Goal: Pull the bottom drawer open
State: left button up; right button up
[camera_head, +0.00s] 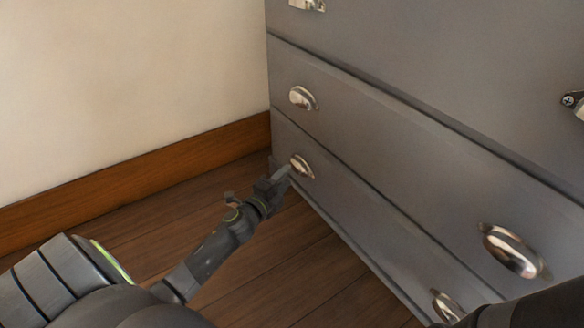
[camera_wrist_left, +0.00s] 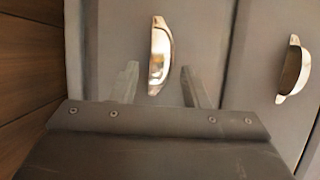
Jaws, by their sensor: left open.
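The bottom drawer (camera_head: 352,217) is the lowest grey front of the dresser and looks closed. It has a left cup handle (camera_head: 302,166) and a right cup handle (camera_head: 447,306), both metal. My left gripper (camera_head: 284,174) is at the left handle, with its fingers pointing at it. In the left wrist view the open fingers (camera_wrist_left: 159,86) stand on either side of the lower part of that handle (camera_wrist_left: 160,52). I cannot tell whether they touch it. Only a dark part of what seems my right arm shows at the lower right; its gripper is not visible.
The drawer above (camera_head: 400,150) has its own cup handles, the left one (camera_head: 303,98) and the right one (camera_head: 512,251). A brown baseboard (camera_head: 130,172) runs along the cream wall at left. The wooden floor (camera_head: 310,265) in front of the dresser is clear.

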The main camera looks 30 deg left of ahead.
aim_at(294, 169)
pick_arm(q)
jog(key=shift+w, duration=2.2)
jog(key=shift+s, duration=0.1)
grip_shut()
